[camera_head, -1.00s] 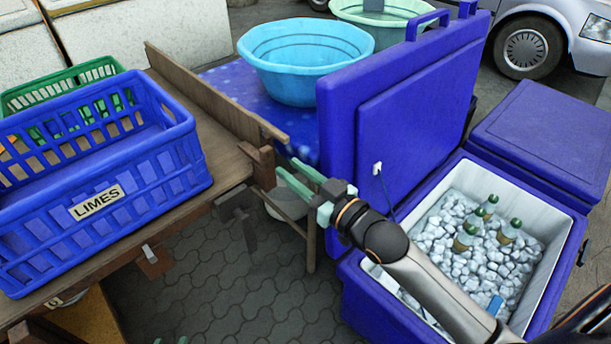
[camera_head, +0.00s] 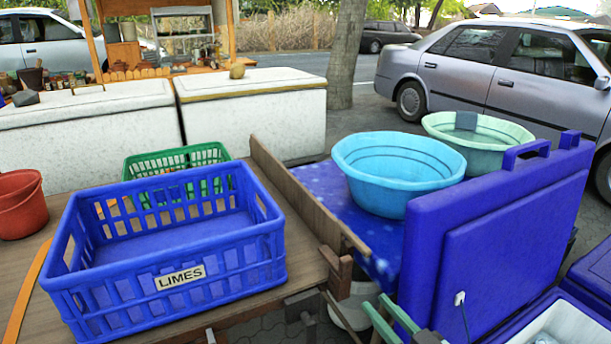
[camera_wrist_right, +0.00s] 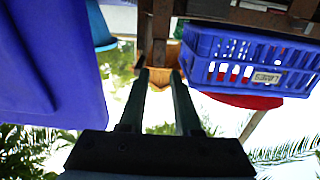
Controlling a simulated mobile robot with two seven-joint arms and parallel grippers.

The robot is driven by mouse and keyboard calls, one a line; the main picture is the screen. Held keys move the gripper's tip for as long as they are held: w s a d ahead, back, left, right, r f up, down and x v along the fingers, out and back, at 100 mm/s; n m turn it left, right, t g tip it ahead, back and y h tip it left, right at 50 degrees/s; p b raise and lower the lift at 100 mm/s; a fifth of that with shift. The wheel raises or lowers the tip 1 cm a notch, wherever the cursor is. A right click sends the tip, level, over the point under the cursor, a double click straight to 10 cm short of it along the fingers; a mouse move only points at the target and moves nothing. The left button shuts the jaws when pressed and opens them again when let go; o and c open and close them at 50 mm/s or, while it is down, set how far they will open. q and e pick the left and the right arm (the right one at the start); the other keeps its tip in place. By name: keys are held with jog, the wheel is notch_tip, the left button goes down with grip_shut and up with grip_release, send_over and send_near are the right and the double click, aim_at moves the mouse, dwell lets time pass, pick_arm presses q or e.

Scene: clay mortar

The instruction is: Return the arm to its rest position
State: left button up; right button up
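My right gripper (camera_head: 376,302) shows at the bottom edge of the head view, right of the wooden table. Its two pale green fingers point up and away, with a gap between them. In the right wrist view the gripper (camera_wrist_right: 161,75) has its fingers apart, with nothing between them. The rest of my right arm is below the head view. My left gripper is not in view.
A blue crate labelled LIMES (camera_head: 180,277) stands on the wooden table (camera_head: 285,225), left of the gripper. The upright lid (camera_head: 500,240) of a blue cooler is close on the right. A blue basin (camera_head: 395,190) stands behind.

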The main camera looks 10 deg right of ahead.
jog(key=s+a+f+m+g+h, duration=0.1)
jog(key=s+a+f+g, duration=0.15)
jog(key=s+f, duration=0.6)
jog(key=s+a+f+g+h, duration=0.15)
jog(key=s+f+g, duration=0.3)
jog(key=f, duration=0.65)
pick_arm(q)
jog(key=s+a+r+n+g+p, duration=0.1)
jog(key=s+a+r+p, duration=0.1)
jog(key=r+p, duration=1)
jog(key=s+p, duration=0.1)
jog(key=p, duration=0.7)
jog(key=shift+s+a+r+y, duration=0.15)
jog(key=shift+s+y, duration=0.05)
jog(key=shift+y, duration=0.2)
pick_arm(e)
jog(key=s+d+r, duration=0.1)
jog(key=s+r, duration=0.1)
jog(key=r, duration=0.4)
jog(key=s+d+r, duration=0.1)
jog(key=s+r, duration=0.1)
jog(key=r, duration=0.4)
jog(key=shift+d+m+h, duration=0.35)
jog(key=shift+m+h, duration=0.05)
jog(key=shift+h, duration=0.05)
jog(key=shift+f, duration=0.1)
